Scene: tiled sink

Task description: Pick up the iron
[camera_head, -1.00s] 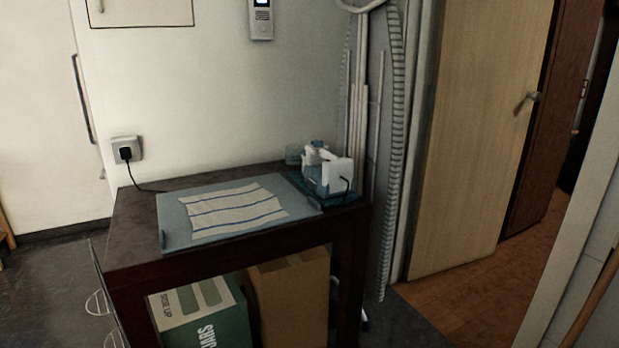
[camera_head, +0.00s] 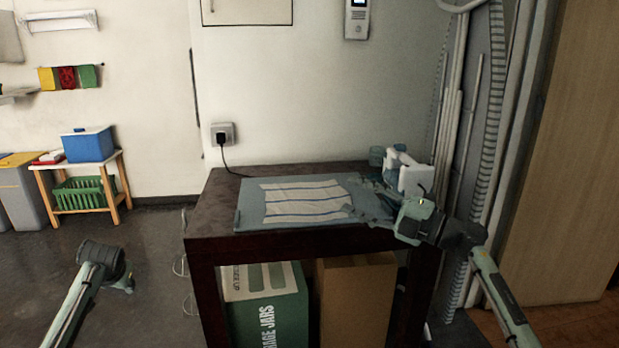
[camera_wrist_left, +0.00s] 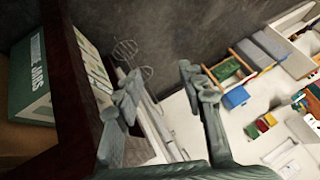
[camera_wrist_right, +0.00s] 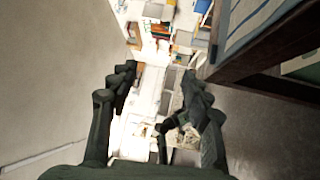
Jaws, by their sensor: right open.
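The iron (camera_head: 414,178), white with some bluish parts, stands at the right end of the dark table; my right arm partly hides it. I cannot make it out in either wrist view. My right gripper (camera_head: 358,200) is open in front of the iron, to its left in the picture, with its fingers over the right part of the mat. Its spread fingers show in the right wrist view (camera_wrist_right: 160,76) with nothing between them. My left gripper (camera_head: 122,283) is low at the left, far from the iron. In the left wrist view its fingers (camera_wrist_left: 157,80) are apart and empty.
A grey-blue mat (camera_head: 248,213) with a striped cloth (camera_head: 305,200) lies on the table (camera_head: 212,210). A cord runs to a wall socket (camera_head: 222,133). A green-white box (camera_head: 262,295) and a cardboard box (camera_head: 355,300) stand below. An ironing board (camera_head: 490,130) leans at right.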

